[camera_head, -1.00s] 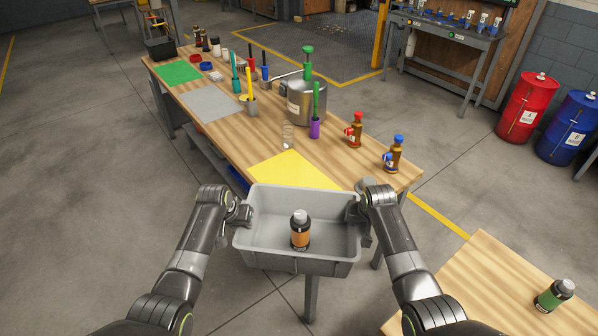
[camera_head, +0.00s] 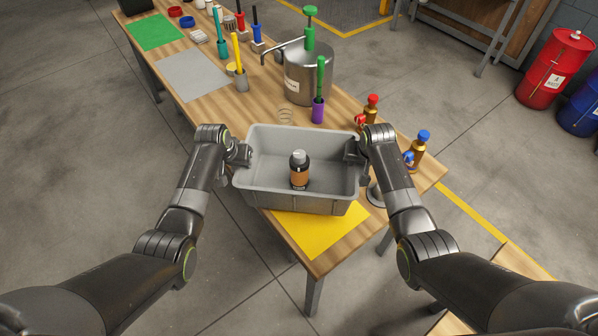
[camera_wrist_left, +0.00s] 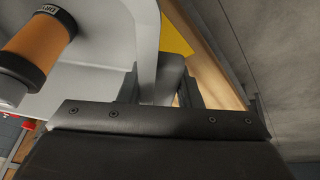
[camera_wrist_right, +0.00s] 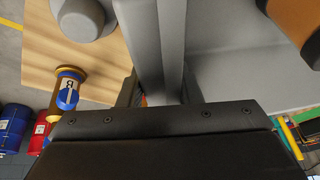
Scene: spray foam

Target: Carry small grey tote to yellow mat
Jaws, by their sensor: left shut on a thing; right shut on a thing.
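The small grey tote (camera_head: 275,201) is held level between my two grippers, over the near end of the workbench. A bottle with an orange-brown label (camera_head: 299,172) stands inside it. My left gripper (camera_head: 243,153) is shut on the tote's left end wall, which also shows in the left wrist view (camera_wrist_left: 145,50). My right gripper (camera_head: 354,151) is shut on the right end wall, seen in the right wrist view (camera_wrist_right: 172,45). The yellow mat (camera_head: 322,232) lies on the bench below, partly hidden by the tote. I cannot tell how high the tote is above it.
Right of the tote, by my right arm, stand a red-topped bottle (camera_head: 371,106), a blue-topped bottle (camera_head: 419,150) and a grey round base (camera_head: 376,194). Beyond it are a purple holder (camera_head: 317,110) and a steel pot (camera_head: 307,80). A grey mat (camera_head: 193,74) and green mat (camera_head: 154,32) lie further back.

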